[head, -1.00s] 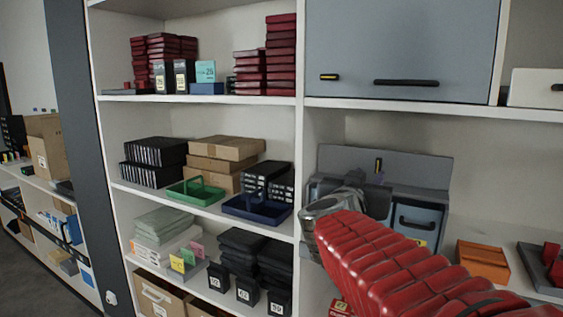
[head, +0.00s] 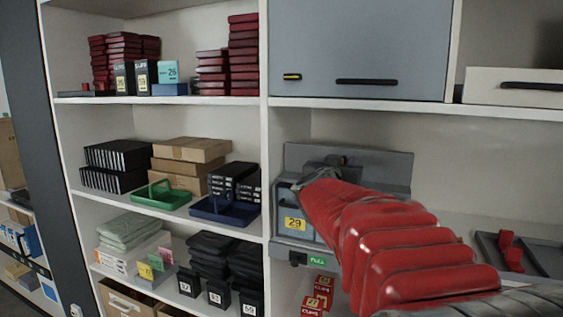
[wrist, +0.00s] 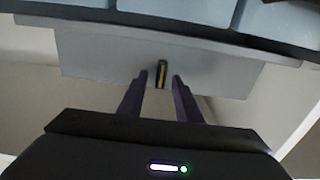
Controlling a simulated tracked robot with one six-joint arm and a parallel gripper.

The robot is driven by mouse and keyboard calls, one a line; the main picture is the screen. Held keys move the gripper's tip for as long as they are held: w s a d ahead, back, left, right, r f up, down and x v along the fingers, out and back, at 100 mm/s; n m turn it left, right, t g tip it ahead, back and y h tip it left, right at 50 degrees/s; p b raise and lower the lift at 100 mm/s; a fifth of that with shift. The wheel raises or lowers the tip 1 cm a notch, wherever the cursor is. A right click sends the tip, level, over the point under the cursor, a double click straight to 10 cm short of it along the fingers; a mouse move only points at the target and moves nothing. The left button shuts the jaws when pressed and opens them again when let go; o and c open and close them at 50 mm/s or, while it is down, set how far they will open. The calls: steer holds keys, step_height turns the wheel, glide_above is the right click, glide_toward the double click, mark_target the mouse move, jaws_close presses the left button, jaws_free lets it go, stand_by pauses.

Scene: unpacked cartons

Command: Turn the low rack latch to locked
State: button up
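The low rack (head: 399,174) stands on the middle shelf, with a grey back panel and blue-grey drawers. Its latch (wrist: 161,74), a small dark handle with a yellow stripe, is on the grey panel and stands upright in the wrist view. My gripper (wrist: 157,79) is open, with one dark finger on each side of the latch. Whether the fingers touch it I cannot tell. In the head view my gripper (head: 334,161) is in front of the panel and hides the latch; my red-sleeved arm covers much of the rack's right side.
A grey cabinet door (head: 360,45) with its own yellow-striped latch (head: 291,77) is above the rack. A dark tray (head: 520,255) with red parts lies to the right. A green tray (head: 160,196) and a blue tray (head: 224,209) are to the left, past an upright.

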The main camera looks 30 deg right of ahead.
steer(key=shift+w+d, duration=0.15)
steer(key=shift+d, duration=0.05)
steer(key=shift+c, duration=0.4)
jaws_close()
steer(key=shift+a, duration=0.2)
steer(key=shift+d, duration=0.1)
